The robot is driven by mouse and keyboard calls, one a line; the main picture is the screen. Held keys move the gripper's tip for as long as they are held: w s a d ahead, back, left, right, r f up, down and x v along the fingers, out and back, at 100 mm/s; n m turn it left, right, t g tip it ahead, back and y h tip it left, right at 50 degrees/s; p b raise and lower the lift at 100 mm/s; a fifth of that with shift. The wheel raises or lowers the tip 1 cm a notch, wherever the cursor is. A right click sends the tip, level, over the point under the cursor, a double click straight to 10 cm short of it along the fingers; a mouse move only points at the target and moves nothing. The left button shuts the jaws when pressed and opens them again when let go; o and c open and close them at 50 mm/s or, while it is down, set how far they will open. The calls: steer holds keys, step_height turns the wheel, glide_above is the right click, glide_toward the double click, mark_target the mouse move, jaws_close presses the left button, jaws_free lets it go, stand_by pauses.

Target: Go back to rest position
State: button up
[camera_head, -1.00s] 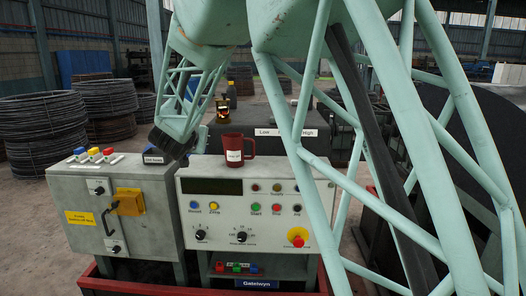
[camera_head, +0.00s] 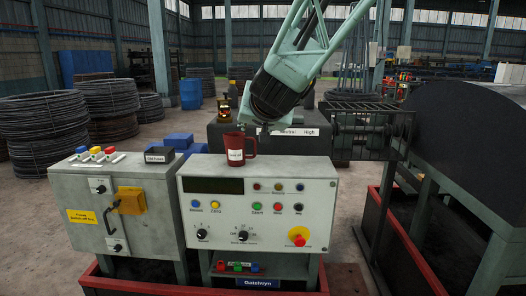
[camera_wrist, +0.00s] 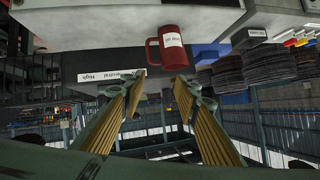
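My gripper (camera_wrist: 160,84) shows in the wrist view with its two gold-ribbed fingers spread apart and nothing between them. In the head view my arm comes down from the top, and its dark wrist end hangs just above and behind a red mug; the fingers are hard to make out there. The red mug (camera_head: 239,151) with a white label stands upright on top of the grey control panel (camera_head: 187,222).
A grey switch cabinet (camera_head: 75,192) with a yellow handle box stands left of the panel. A dark box with a Neutral/High label (camera_head: 296,133) is behind it. A large black drum cover (camera_head: 470,130) is at right. Wire coils (camera_head: 45,125) stand back left, with open floor around them.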

steer(key=s+d+f+g, duration=0.2)
steer(key=s+d, duration=0.6)
steer(key=s, duration=1)
steer(key=s+d+f+g+h, duration=0.1)
steer(key=s+d+f+g, duration=0.2)
steer(key=s+d, duration=0.5)
steer(key=s+d+f+g+h+p, duration=0.1)
steer(key=s+d+f+g, duration=0.2)
steer(key=s, duration=2.6)
steer(key=d+f, duration=0.1)
steer(key=d, duration=0.4)
steer(key=shift+s+n, duration=0.3)
steer(key=shift+n, duration=0.1)
